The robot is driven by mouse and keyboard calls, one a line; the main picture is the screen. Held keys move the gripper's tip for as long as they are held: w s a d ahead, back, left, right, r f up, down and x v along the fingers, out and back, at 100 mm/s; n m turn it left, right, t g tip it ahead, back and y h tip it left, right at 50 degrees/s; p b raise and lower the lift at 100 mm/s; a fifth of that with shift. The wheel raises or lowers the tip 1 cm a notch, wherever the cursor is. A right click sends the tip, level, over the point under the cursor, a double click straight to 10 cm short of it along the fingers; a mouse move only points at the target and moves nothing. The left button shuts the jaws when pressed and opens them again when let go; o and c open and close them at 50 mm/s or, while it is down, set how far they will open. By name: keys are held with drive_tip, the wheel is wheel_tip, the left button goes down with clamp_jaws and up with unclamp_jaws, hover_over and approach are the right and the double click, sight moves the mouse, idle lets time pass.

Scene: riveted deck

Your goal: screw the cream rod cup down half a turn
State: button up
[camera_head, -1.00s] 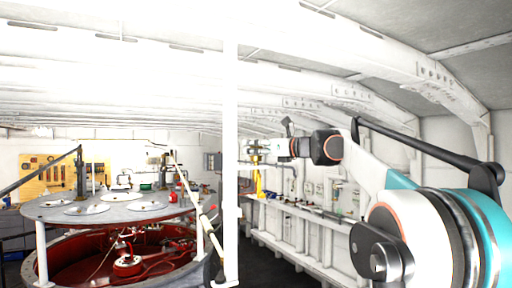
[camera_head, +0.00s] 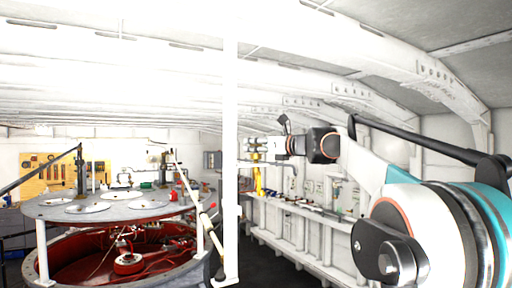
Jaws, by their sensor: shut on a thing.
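My gripper (camera_head: 258,147) is at the middle of the head view, beside the white post, at the end of my arm reaching in from the right. It is small and overexposed here, and its fingers point left. It is shut on a pale thing at its fingertips, taken to be the cream rod cup; cup and fingers are hard to tell apart against the bright background. A yellow upright fixture (camera_head: 258,181) shows just below the gripper. I cannot tell the cup's thread or how far down it sits.
A white post (camera_head: 231,90) stands close to the gripper's left. A round grey deck plate (camera_head: 115,208) on legs stands over a red well at left. A long white bench (camera_head: 310,238) with small items runs along the right wall. A tool board (camera_head: 40,178) hangs at far left.

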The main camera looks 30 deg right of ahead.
drive_tip(key=m+h, duration=0.3)
drive_tip(key=h, duration=0.1)
drive_tip(key=m+h, duration=0.2)
drive_tip(key=h, duration=0.3)
drive_tip(key=shift+a+m, duration=0.2)
drive_tip(key=shift+m, duration=0.2)
drive_tip(key=m+g+h+p, duration=0.1)
drive_tip(key=m+h, duration=0.2)
drive_tip(key=h, duration=0.1)
drive_tip(key=shift+w+r+h, duration=0.1)
drive_tip(key=shift+h, duration=0.3)
drive_tip(key=shift+d+m+g+h+p, duration=0.15)
drive_tip(key=shift+m+g+h+p, duration=0.25)
drive_tip(key=shift+m+g+h, duration=0.75)
drive_tip(key=shift+m+h, duration=0.25)
drive_tip(key=shift+h, duration=0.3)
drive_tip(key=o, duration=1.1)
wheel_tip(320, 180, up, 10)
drive_tip(key=shift+f, duration=0.1)
